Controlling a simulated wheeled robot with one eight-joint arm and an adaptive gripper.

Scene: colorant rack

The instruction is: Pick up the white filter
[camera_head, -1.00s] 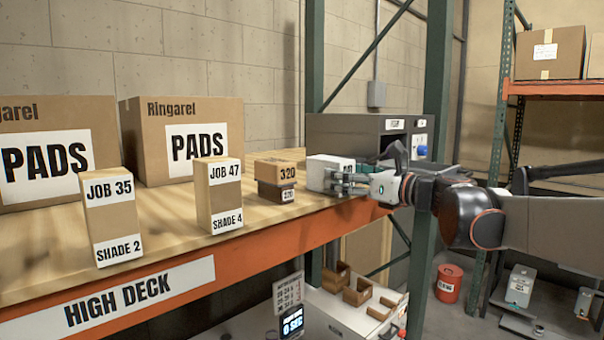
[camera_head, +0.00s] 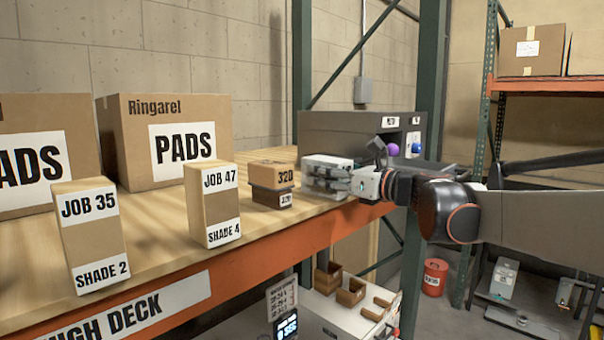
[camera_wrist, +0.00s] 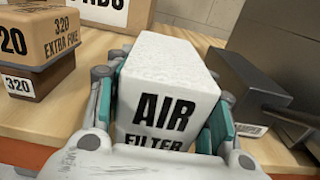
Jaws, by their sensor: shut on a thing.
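The white filter (camera_wrist: 165,85) is a white block lettered "AIR FILTER". In the wrist view it sits between the two fingers of my gripper (camera_wrist: 160,120), which is shut on it with teal pads at its sides. In the head view the white filter (camera_head: 322,170) is at the right end of the wooden deck, partly hidden by the fingers of my gripper (camera_head: 338,183). I cannot tell whether its underside touches the deck.
Stacked "320" boxes (camera_head: 271,176) stand left of the filter. "JOB 47" (camera_head: 212,205) and "JOB 35" (camera_head: 92,235) boxes stand further left. "PADS" cartons (camera_head: 135,140) stand behind. A dark grey cabinet (camera_head: 340,130) stands behind the filter, close to a green post (camera_head: 430,80).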

